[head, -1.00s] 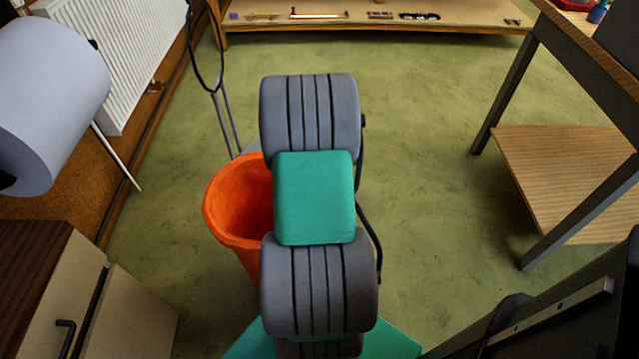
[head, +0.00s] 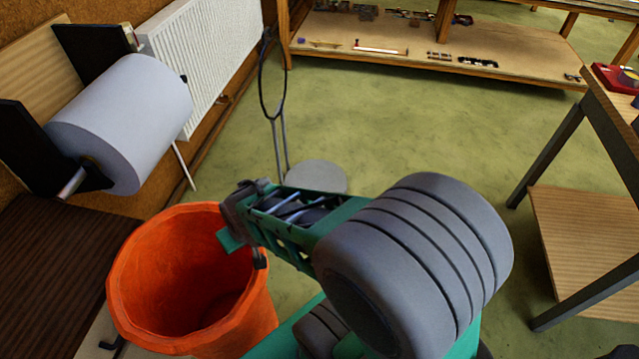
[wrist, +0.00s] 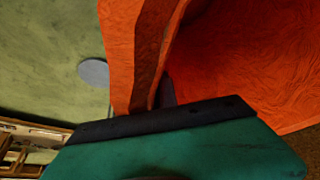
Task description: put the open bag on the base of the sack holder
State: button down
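The open orange bag (head: 190,285) stands upright with its mouth facing up, at the lower left of the head view. My gripper (head: 247,248) is at its right rim, with the bag's wall pinched between the fingers. In the wrist view the bag (wrist: 245,65) fills the right side, and its wall runs into my gripper (wrist: 167,95), whose fingers are mostly hidden. The sack holder (head: 282,140) has a thin upright frame with a dark hoop. Its round grey base (head: 317,177) lies bare on the floor beyond the bag; the base also shows in the wrist view (wrist: 93,72).
A paper roll (head: 125,120) on a wall bracket and a white radiator (head: 205,55) line the left. A dark-topped cabinet (head: 60,255) is near the bag. A low wooden shelf (head: 400,50) stands behind, a table with a lower shelf (head: 585,235) at right. Green floor between is clear.

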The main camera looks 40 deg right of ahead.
aim_at(317, 182)
jog(key=k, duration=0.4)
jog(key=z, duration=1.9)
jog(key=i, duration=2.95)
jog(key=u, duration=4.05)
